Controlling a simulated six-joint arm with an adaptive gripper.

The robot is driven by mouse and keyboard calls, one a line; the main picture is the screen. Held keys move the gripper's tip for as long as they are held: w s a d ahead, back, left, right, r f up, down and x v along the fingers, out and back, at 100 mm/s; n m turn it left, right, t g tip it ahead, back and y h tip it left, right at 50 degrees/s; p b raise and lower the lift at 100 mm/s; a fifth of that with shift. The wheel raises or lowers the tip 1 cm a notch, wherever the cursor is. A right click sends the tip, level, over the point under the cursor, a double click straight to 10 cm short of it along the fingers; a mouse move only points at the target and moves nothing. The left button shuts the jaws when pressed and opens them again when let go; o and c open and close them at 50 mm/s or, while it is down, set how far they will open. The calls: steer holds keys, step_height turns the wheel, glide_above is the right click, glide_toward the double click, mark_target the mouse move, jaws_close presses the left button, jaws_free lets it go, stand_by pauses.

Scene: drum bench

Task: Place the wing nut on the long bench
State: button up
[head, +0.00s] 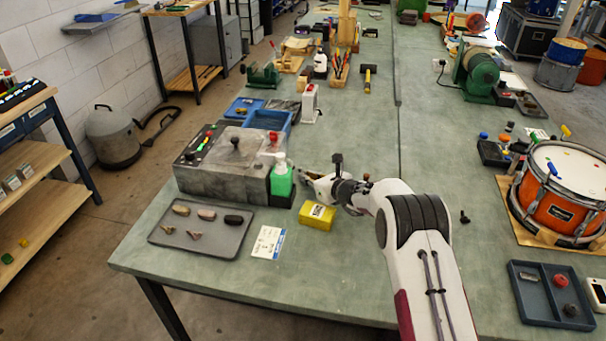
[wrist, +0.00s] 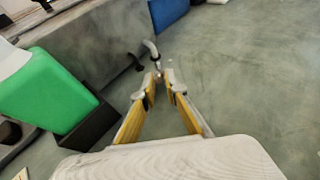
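My gripper (head: 306,176) is low over the long bench (head: 345,215), just right of the grey machine box. In the wrist view its two yellow-padded fingers (wrist: 161,84) come nearly together at the tips. A small curved grey metal piece (wrist: 151,48), which looks like the wing nut, shows at the tips and seems pinched between them. Its lower part is hidden by the fingertips. Bench surface lies beyond it, and I cannot tell whether the piece touches it. Two small brass-coloured pieces (head: 193,235) lie in the grey tray (head: 222,245).
The machine box (head: 215,178) and a green bottle (head: 281,180) stand close on the left; the bottle is large in the wrist view (wrist: 45,92). A yellow box (head: 317,216) sits just in front of my gripper.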

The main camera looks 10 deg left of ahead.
jaws_close()
steer(key=shift+r, duration=0.15)
step_height(320, 180, up, 10)
stand_by(0.7)
stand_by(0.3)
